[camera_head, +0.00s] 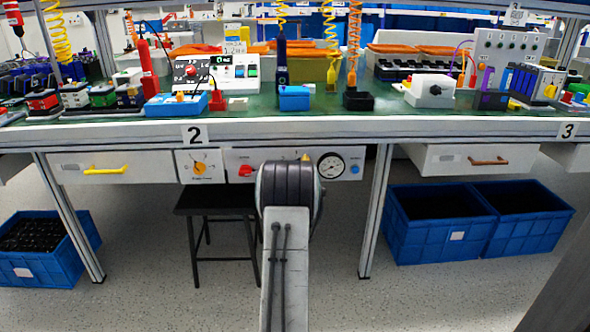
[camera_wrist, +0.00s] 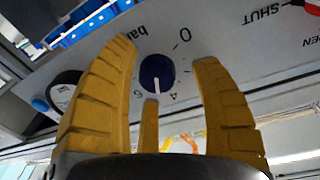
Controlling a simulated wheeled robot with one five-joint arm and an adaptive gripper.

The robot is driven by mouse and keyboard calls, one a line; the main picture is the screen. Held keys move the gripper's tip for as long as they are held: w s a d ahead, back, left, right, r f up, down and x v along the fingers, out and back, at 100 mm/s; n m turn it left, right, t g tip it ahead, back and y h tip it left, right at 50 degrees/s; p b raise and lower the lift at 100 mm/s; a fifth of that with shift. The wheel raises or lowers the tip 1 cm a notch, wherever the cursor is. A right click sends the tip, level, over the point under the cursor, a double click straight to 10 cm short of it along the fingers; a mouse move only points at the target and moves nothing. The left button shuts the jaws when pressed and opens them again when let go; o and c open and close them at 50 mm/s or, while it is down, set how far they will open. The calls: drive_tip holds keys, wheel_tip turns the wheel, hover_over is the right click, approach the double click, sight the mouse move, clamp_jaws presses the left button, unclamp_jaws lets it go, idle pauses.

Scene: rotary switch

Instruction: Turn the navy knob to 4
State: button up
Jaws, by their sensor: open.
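The navy knob (camera_wrist: 157,73) is on a light panel in the wrist view, where the printing appears upside down. Its white pointer line points down in the picture, between the 4 and the 6. A 0 and the word "bar" are also printed around it. My gripper (camera_wrist: 166,55) has yellow fingers and is open, with one finger to the left of the knob, one to the right and a shorter one below it in the picture. No finger clearly touches the knob. My arm hides the knob in the head view, and only a small yellow tip shows there.
The panel (camera_head: 234,160) hangs under the workbench with a red knob (camera_head: 245,170), a round gauge (camera_head: 331,165) and a blue button (camera_head: 355,169). A yellow knob (camera_head: 199,168) is on the panel to its left. A black stool (camera_head: 215,203) stands below, and blue crates (camera_head: 440,245) stand right.

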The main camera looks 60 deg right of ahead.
drive_tip(key=v, duration=1.2)
idle(0.3)
idle(0.3)
